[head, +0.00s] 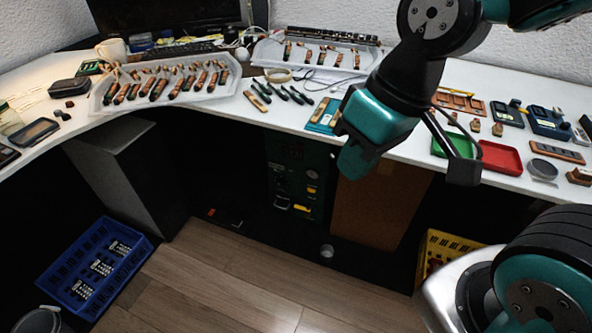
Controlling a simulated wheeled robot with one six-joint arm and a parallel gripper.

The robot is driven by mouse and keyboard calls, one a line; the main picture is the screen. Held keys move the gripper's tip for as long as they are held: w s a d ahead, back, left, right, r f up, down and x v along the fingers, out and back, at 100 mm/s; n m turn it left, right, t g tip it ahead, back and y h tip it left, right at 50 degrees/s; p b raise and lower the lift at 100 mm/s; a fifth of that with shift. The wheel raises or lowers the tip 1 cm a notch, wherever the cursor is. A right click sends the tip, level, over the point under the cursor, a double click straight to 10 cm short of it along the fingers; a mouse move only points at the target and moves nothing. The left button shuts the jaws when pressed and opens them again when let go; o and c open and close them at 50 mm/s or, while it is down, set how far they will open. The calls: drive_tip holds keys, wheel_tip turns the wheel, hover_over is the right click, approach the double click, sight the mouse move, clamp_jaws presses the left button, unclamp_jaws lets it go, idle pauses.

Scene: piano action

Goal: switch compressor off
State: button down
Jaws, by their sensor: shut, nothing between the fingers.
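A dark green unit (297,182) with a dim display, knobs and a yellow part on its front stands under the table, at the middle of the head view. It looks like the compressor. Its switch position is too small to tell.
The white table (225,118) carries trays of piano parts, tools, a green tray (453,146) and a red tray (500,158). A brown panel (380,207) stands right of the unit. A blue crate (97,268) and a yellow crate (445,250) sit low. The wooden floor in front is clear.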

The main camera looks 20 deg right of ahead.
drive_tip(key=w+d+f+m+t+h+b, duration=0.1)
drive_tip(key=w+d+f+b, duration=0.15)
drive_tip(key=f+b, duration=0.8)
drive_tip(key=w+d+f+m+b, duration=0.1)
drive_tip(key=w+d+f+b, duration=0.15)
drive_tip(key=f+b, duration=0.8)
drive_tip(key=w+d+f+m+t+h+b, duration=0.1)
drive_tip(key=d+f+b, duration=0.35)
drive_tip(key=f, duration=0.95)
drive_tip(key=w+d+f+n+h+b, duration=0.2)
drive_tip(key=w+d+f+h+b, duration=0.1)
drive_tip(key=w+f+b, duration=0.75)
drive_tip(key=w+a+n+t+h+b, duration=0.15)
drive_tip(key=w+n+t+h, duration=0.45)
drive_tip(key=w+n, duration=1)
drive_tip(key=w+a+n+t+h, duration=0.5)
drive_tip(key=w+a+n, duration=0.2)
drive_tip(key=w+a, duration=0.2)
drive_tip(key=shift+a+r+n+t, duration=0.2)
drive_tip(key=shift+a+n+t, duration=0.15)
drive_tip(key=shift+a, duration=0.45)
drive_tip(key=shift+w+d+r, duration=0.1)
